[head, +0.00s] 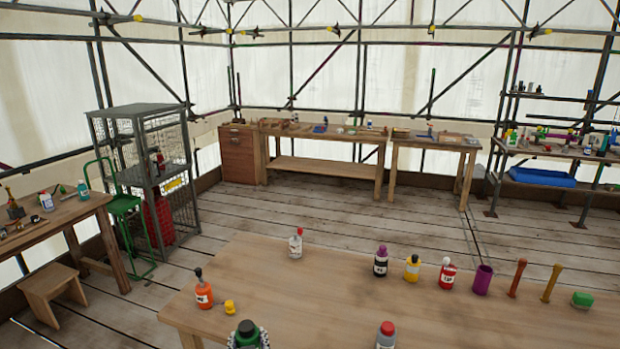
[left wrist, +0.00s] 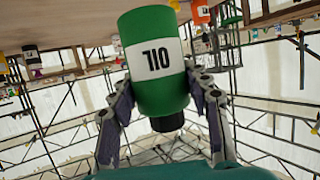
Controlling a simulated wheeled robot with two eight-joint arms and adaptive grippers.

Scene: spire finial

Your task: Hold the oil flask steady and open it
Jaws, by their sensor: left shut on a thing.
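The green oil flask (head: 247,333) is at the bottom edge of the head view, its black cap up and its lower part cut off. In the left wrist view the flask (left wrist: 158,95) appears upside down, with a white OIL label and the dark cap (left wrist: 167,123) on its neck. My left gripper (left wrist: 160,110) is shut on the flask, one finger on each side of the body. Parts of its fingers show beside the flask in the head view. I cannot tell whether the flask touches the table. My right gripper is in neither view.
On the wooden table (head: 330,285) stand an orange bottle (head: 204,294), a small yellow piece (head: 229,307), a red-capped bottle (head: 386,335) at the front, and several bottles along the back. A purple cup (head: 482,280) stands further right. The table's middle is clear.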

